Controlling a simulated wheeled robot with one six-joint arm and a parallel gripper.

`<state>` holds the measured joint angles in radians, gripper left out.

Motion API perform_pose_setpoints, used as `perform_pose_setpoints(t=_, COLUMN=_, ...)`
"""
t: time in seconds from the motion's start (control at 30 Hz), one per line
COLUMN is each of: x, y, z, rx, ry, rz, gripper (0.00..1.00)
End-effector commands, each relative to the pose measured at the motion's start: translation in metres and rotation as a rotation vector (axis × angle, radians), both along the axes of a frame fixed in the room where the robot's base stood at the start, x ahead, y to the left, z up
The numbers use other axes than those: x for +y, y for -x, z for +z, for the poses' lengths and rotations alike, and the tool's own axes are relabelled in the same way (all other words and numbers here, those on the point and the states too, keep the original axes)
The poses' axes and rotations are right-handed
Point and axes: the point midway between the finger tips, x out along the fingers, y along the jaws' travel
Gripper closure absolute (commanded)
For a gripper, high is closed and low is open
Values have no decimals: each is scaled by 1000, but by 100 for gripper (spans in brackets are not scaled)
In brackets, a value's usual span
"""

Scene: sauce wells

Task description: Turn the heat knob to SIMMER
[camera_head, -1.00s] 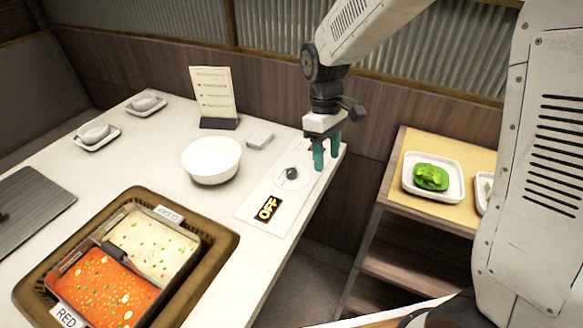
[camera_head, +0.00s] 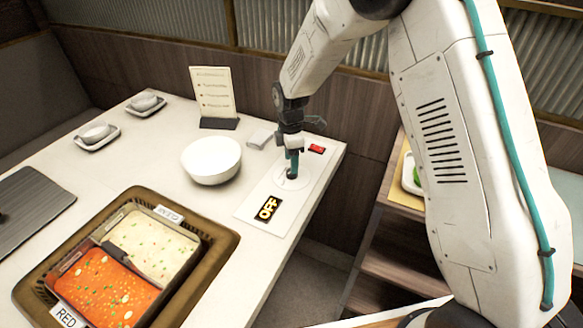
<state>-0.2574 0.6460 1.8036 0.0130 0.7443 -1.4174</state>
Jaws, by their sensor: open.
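The white control panel (camera_head: 262,191) lies on the right part of the table. Its black display (camera_head: 268,208) reads OFF in yellow letters. A red button or light (camera_head: 317,149) shows at its far end. My gripper (camera_head: 292,176), with teal fingers, points down over the round dial area of the panel, where the dark heat knob was seen before. The knob is now hidden behind the fingers. The gripper is open, with its fingers at the knob's place; I cannot tell whether they touch it.
A white bowl (camera_head: 211,161) stands left of the panel, with a small white box (camera_head: 259,138) and a menu stand (camera_head: 214,95) behind. A brown-framed two-part pot (camera_head: 226,240) of red and white broth is in front. A wooden side shelf (camera_head: 385,219) stands at right.

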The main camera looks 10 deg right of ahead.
Motion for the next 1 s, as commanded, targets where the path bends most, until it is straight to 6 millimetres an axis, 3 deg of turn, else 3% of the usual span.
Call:
perform_pose_setpoints(t=0.2, x=0, y=2, z=-30, rx=3, ry=0, rz=-1, gripper=45)
perform_pose_setpoints(t=0.57, x=0, y=2, z=-37, rx=0, ry=0, rz=-2, gripper=45)
perform_pose_setpoints(t=0.73, x=0, y=2, z=-37, rx=0, ry=0, rz=-2, gripper=87)
perform_pose_setpoints(t=1.0, x=0, y=2, z=-36, rx=0, ry=1, rz=-14, gripper=89)
